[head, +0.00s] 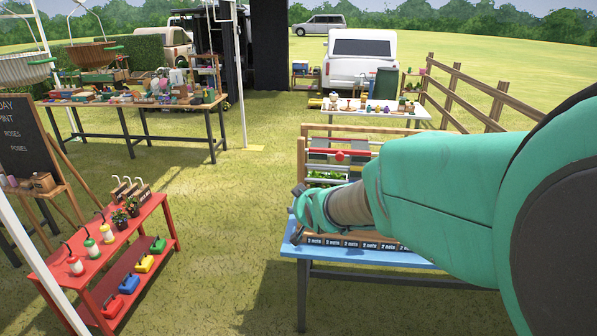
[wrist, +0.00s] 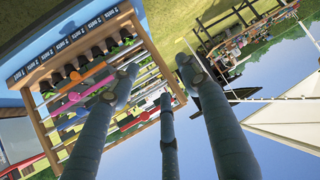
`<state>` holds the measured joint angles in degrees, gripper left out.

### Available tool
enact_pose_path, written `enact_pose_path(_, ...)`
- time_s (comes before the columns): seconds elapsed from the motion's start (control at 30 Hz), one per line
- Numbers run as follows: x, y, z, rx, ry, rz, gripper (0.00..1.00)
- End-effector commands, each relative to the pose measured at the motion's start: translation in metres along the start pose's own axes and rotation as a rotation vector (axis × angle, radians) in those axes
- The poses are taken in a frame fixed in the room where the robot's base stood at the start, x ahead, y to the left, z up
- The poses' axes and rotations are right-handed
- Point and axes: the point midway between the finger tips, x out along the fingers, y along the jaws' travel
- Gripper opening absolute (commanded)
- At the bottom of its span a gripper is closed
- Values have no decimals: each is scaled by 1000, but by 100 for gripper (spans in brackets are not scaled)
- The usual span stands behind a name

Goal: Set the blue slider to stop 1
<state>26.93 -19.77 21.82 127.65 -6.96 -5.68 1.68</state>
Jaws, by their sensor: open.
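A wooden frame with several pale rails (head: 311,174) stands on a blue table (head: 373,254). A red slider (head: 341,155) sits on an upper rail. In the wrist view the frame (wrist: 144,32) appears tilted, with a pink slider (wrist: 73,98), an orange slider (wrist: 101,84) and a red slider (wrist: 127,121) on its rails. I cannot make out the blue slider for sure; my arm and fingers cover part of the rack. My gripper (head: 308,212) is open and empty at the rack's left front; its spread fingers (wrist: 160,77) also show in the wrist view.
A white table (head: 425,114) and a wooden fence (head: 475,87) lie behind the rack. Grass between the stands is clear.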

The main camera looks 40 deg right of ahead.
Motion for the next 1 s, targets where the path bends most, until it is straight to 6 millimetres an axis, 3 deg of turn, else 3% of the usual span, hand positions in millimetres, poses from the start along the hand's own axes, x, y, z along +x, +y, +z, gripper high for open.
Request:
enact_pose_path(0.03, 16, 21, -2, 15, 20, 24, 46)
enact_pose_path(0.2, 59, 86, -7, 52, 123, 90, 46)
enact_pose_path(0.5, 105, 204, 17, 110, 308, 200, 46)
enact_pose_path(0.8, 107, 302, 72, 160, 485, 300, 46)
enact_pose_path(1.0, 98, 333, 97, 176, 558, 337, 46)
